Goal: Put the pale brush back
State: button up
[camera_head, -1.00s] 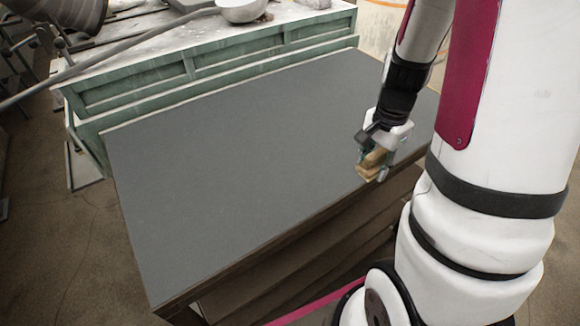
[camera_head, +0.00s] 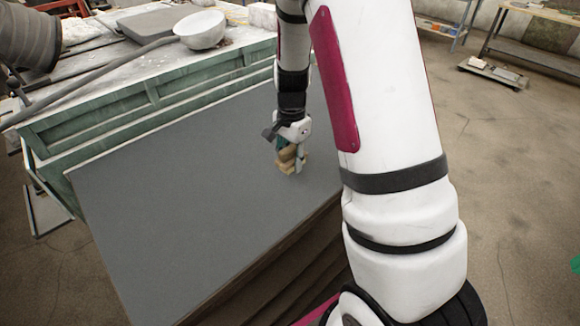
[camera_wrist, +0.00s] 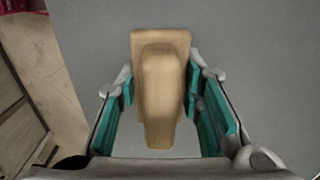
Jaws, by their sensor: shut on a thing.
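The pale brush (camera_head: 286,163) is a tan, wooden-looking block with a raised grip. It is at the right part of the grey tabletop (camera_head: 180,190) in the head view, low at the surface; I cannot tell whether it touches. My gripper (camera_head: 291,160) is above it, fingers pointing down, shut on its grip. In the wrist view the brush (camera_wrist: 160,85) lies between the teal finger pads of my gripper (camera_wrist: 163,103), its wider base showing past the fingertips. The brush's underside is hidden.
A green-sided bench (camera_head: 150,90) behind the table bears a pale bowl-like ladle (camera_head: 201,30) with a long handle running left. The grey tabletop is otherwise bare. At upper right, a low trolley (camera_head: 493,72) stands on the open floor.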

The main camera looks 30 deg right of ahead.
aim_at(289, 168)
jog(key=shift+w+a+f, duration=0.1)
jog(key=shift+w+f, duration=0.1)
jog(key=shift+w, duration=0.1)
jog(key=shift+f+p, duration=0.35)
jog(key=shift+f, duration=1.25)
jog(key=shift+f, duration=0.2)
jog(key=o, duration=1.2)
jog(key=shift+r, duration=0.15)
